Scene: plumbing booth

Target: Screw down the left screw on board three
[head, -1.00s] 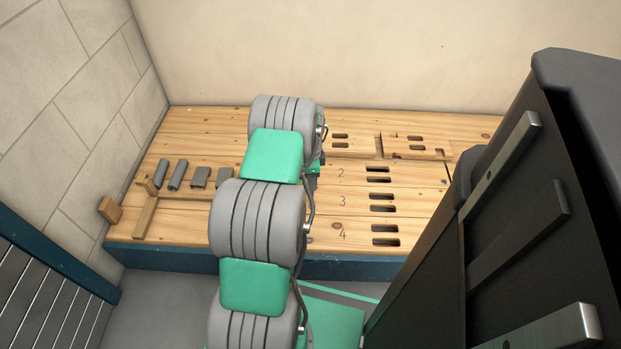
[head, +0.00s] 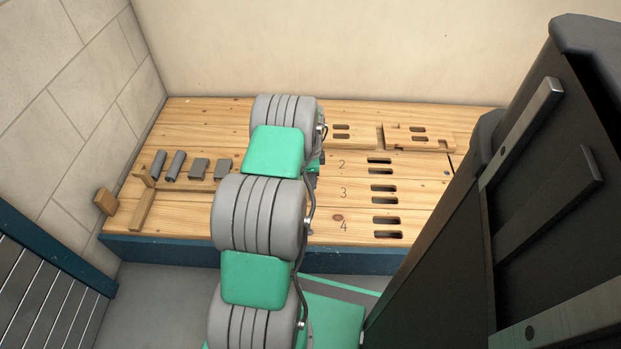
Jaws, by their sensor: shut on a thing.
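Board three (head: 355,207) is a pale wooden plank with a printed 3 and two dark slots (head: 384,193) to the right of the number. My arm crosses the bench in front of its left part, so its left screw is hidden. My gripper is also hidden behind my arm; its fingertips do not show, and I cannot see what is between them. A small dark part beside my wrist shows at the arm's right edge, left of the numbers 2 and 3.
Board two (head: 420,164) lies behind and board four (head: 355,232) in front, both slotted. A notched wooden piece (head: 437,144) lies at the back right. Several grey pieces (head: 175,165) stand by a wooden rack (head: 141,212) on the left. My black body covers the right.

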